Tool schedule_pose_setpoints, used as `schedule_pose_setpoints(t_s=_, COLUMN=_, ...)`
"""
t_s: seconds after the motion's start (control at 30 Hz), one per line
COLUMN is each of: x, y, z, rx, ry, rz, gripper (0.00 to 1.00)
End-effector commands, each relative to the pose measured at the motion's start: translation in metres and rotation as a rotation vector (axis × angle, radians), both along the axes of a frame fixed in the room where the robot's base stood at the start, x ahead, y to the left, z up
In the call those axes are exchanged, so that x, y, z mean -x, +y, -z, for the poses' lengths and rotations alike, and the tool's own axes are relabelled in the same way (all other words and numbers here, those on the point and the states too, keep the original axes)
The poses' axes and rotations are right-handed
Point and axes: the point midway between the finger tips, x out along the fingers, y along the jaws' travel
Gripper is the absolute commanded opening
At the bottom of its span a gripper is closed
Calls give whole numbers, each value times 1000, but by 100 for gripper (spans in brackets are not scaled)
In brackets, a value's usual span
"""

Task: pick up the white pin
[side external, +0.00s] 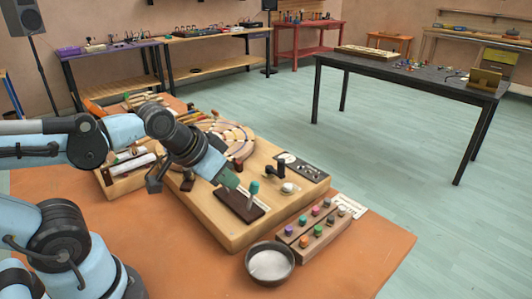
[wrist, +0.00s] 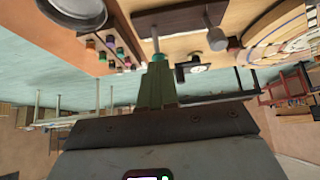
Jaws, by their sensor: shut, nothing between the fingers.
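A dark brown board (side external: 232,202) lies on the large wooden unit. My gripper (side external: 236,183) has green fingers, shut and empty, above the board. In the wrist view, my gripper (wrist: 157,68) is apart from the pale peg.
A grey bowl (side external: 270,264) and a block with coloured knobs (side external: 312,226) stand at the board's near right. A round striped wooden disc (side external: 232,138) lies behind. The orange tabletop's right front is clear.

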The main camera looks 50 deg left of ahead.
Motion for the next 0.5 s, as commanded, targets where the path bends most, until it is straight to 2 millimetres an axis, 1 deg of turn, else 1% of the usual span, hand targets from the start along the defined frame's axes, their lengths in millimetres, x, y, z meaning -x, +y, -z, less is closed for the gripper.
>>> schedule_pose_setpoints(t_s=0.03, x=0, y=0, z=0, rx=0, ry=0, rz=0, gripper=0)
schedule_pose_setpoints(t_s=0.07, x=0, y=0, z=0, rx=0, ry=0, rz=0, gripper=3)
schedule_pose_setpoints(t_s=0.3, x=0, y=0, z=0, rx=0, ry=0, rz=0, gripper=40)
schedule_pose_setpoints(t_s=0.37, x=0, y=0, z=0, rx=0, ry=0, rz=0, gripper=48)
schedule_pose_setpoints(t_s=0.5, x=0, y=0, z=0, rx=0, ry=0, rz=0, gripper=48)
